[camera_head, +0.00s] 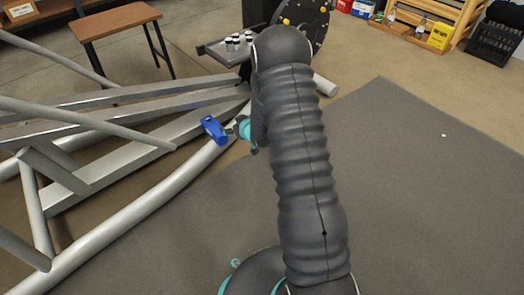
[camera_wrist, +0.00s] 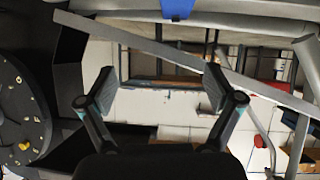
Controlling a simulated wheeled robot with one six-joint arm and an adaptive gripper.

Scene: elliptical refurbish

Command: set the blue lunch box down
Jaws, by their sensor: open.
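The blue lunch box (camera_head: 213,129) shows in the head view against the grey metal tubes, just left of my gripper. It looks tilted, and I cannot tell whether it rests on a tube. In the wrist view a blue piece (camera_wrist: 178,8), likely the same box, shows at the top edge, cut off by the frame and beyond the fingertips. My gripper (camera_wrist: 157,89) is open, with its two pads wide apart and nothing between them. In the head view my arm hides most of the gripper.
Grey metal tubes (camera_head: 120,185) of a large frame fill the left. A brown-topped table (camera_head: 118,20) stands at the back left. A small tray (camera_head: 215,50) with several cups is behind my arm, beside a black disc (camera_head: 308,22). The grey mat (camera_head: 420,190) at right is mostly clear.

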